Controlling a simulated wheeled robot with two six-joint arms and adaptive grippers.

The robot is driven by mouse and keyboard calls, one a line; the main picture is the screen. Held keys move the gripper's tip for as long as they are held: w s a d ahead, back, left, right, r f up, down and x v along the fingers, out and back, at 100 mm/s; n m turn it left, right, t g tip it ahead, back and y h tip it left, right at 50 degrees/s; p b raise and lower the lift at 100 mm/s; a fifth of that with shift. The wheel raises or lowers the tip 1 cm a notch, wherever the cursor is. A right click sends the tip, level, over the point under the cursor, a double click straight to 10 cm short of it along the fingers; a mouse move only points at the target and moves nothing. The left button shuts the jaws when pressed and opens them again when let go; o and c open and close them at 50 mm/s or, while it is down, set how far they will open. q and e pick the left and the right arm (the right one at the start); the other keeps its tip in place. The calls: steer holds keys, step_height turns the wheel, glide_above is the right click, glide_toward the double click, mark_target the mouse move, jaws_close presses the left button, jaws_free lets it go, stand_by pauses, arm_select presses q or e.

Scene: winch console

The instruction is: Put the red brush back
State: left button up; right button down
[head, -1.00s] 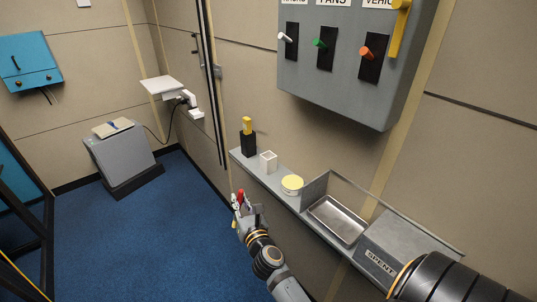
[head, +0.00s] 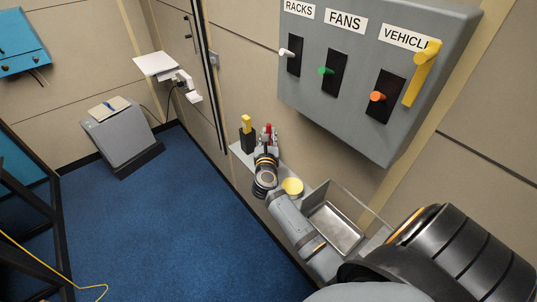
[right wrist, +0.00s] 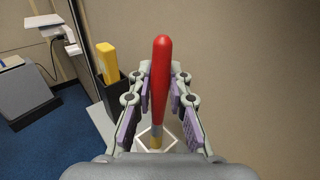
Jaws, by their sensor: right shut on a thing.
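The red brush (right wrist: 161,75) is held upright between the fingers of my right gripper (head: 268,141). Its red handle end also shows above the gripper in the head view (head: 268,128). In the right wrist view its lower, yellowish end lines up with the opening of a white square cup (right wrist: 172,144). I cannot tell how deep the brush end is, or whether it touches the cup. In the head view the cup is hidden behind my gripper and wrist. My left gripper is in neither view now.
A black holder (head: 247,142) with a yellow-handled thing (head: 246,123) stands left of the gripper on the narrow wall shelf. A round yellow-topped tub (head: 292,187) and a metal tray (head: 334,228) are to the right. The grey lever console (head: 352,75) hangs above.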

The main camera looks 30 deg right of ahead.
step_height(320, 180, down, 2)
steer(key=shift+f, duration=0.15)
step_height(320, 180, down, 3)
steer(key=shift+r+b, duration=0.2)
steer(key=shift+b, duration=0.15)
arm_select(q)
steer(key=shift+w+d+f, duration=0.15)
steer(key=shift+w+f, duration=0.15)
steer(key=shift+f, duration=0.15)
arm_select(e)
steer(key=shift+f, duration=0.4)
steer(key=shift+f, duration=0.15)
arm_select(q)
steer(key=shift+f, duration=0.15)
arm_select(e)
steer(key=c, duration=1.3)
jaws_free()
